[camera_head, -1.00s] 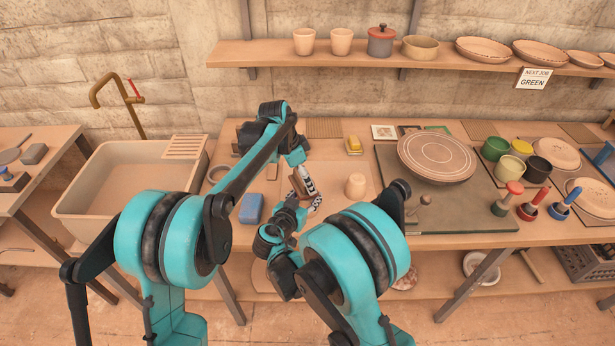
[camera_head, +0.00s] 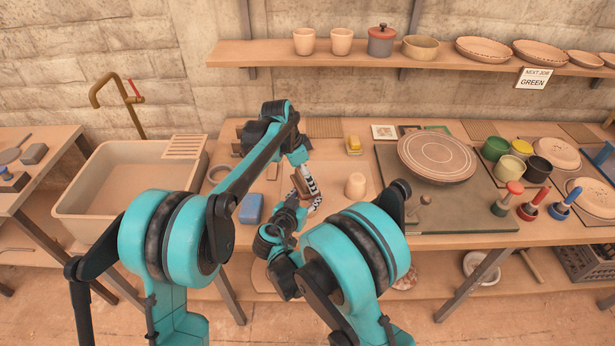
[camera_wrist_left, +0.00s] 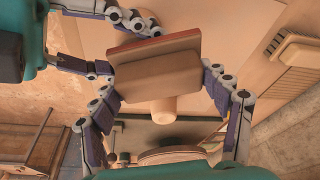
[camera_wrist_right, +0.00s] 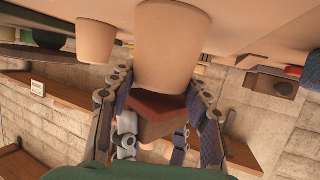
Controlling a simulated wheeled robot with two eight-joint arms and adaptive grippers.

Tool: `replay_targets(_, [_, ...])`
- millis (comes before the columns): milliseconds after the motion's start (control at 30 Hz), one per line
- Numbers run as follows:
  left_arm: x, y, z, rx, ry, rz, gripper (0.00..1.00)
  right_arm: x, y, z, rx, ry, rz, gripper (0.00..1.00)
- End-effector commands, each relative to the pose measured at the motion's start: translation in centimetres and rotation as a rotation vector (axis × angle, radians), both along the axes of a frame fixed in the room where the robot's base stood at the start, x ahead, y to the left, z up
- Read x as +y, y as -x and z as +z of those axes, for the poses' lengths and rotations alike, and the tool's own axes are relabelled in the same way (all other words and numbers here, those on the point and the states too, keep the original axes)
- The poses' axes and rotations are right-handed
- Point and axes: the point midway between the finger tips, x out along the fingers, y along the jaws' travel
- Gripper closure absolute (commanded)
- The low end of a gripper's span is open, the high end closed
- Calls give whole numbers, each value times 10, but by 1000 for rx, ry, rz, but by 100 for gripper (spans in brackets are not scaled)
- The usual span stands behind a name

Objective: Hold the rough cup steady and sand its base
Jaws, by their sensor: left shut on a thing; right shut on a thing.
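In the right wrist view, a pale clay cup (camera_wrist_right: 172,45) sits between the fingertips of my right gripper (camera_wrist_right: 157,88), which is shut on it. The cup's narrow end meets the reddish face of a brown sanding block (camera_wrist_right: 158,108); I cannot tell whether they touch. My left gripper (camera_wrist_left: 168,88) is shut on this block, which fills the middle of the left wrist view (camera_wrist_left: 158,75). In the head view, the block (camera_head: 301,184) shows between both hands above the bench; the held cup is mostly hidden there. A second pale cup (camera_head: 355,185) stands on the bench to the right.
A blue sponge-like block (camera_head: 251,208) lies left of the hands. A sink (camera_head: 125,185) is further left. A round wheel (camera_head: 437,157), paint pots (camera_head: 495,148) and brushes (camera_head: 508,198) stand to the right. A shelf (camera_head: 350,53) with pottery runs along the wall.

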Motion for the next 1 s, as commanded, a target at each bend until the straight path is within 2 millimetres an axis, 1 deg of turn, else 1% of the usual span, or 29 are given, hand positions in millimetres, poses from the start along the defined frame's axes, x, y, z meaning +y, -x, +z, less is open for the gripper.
replay_targets(267, [2, 1, 0, 2, -3, -1, 52, -1, -1, 1, -1, 2, -2, 84])
replay_targets(367, [2, 1, 4, 1, -3, 0, 52, -1, -1, 1, -1, 3, -2, 84])
replay_targets(1000, [2, 1, 58, 0, -1, 0, 52, -1, 0, 0, 0, 1, -2, 84])
